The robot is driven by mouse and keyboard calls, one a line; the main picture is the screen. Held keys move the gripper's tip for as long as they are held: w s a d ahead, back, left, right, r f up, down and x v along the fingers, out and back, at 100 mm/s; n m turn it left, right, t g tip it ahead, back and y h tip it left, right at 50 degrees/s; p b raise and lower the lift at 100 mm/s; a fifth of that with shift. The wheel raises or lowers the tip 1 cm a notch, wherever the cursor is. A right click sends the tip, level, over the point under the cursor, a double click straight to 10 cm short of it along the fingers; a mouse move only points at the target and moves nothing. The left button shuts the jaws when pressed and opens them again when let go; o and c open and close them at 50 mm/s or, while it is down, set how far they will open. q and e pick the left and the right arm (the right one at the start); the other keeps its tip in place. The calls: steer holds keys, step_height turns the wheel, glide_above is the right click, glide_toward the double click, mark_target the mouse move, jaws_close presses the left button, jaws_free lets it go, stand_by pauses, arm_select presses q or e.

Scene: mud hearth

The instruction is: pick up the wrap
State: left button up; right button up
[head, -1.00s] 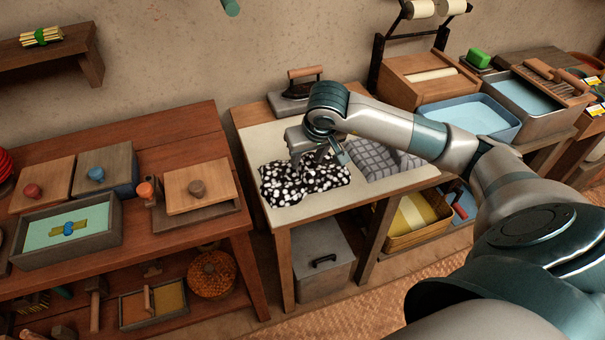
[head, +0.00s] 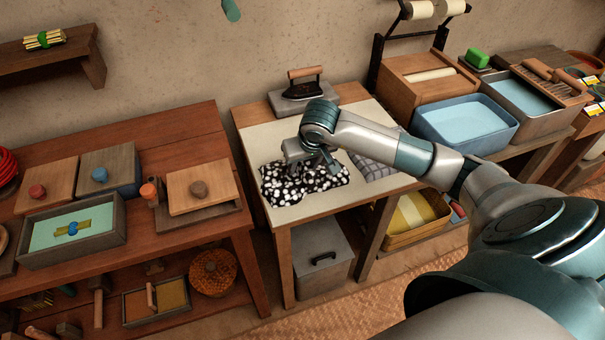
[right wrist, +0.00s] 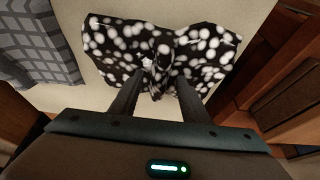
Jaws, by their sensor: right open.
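The wrap is a black cloth with white dots (head: 290,187), lying bunched on the pale-topped table (head: 335,203) in the head view. It also shows in the right wrist view (right wrist: 205,52), with a raised gathered fold at its middle. My right gripper (head: 312,170) is over the cloth in the head view. In the right wrist view its two fingers (right wrist: 157,92) are apart, one on each side of the near end of the fold. I cannot tell whether they touch the cloth. My left gripper is not in view.
A grey checked cloth (head: 372,167) lies right of the wrap, partly behind my right arm. An iron (head: 303,88) stands at the table's back. A blue basin (head: 465,125) is to the right. A wooden workbench (head: 190,240) with boxes stands to the left.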

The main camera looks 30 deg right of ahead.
steer(key=c, duration=1)
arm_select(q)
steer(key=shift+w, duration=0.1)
arm_select(e)
steer(key=shift+r, duration=0.2)
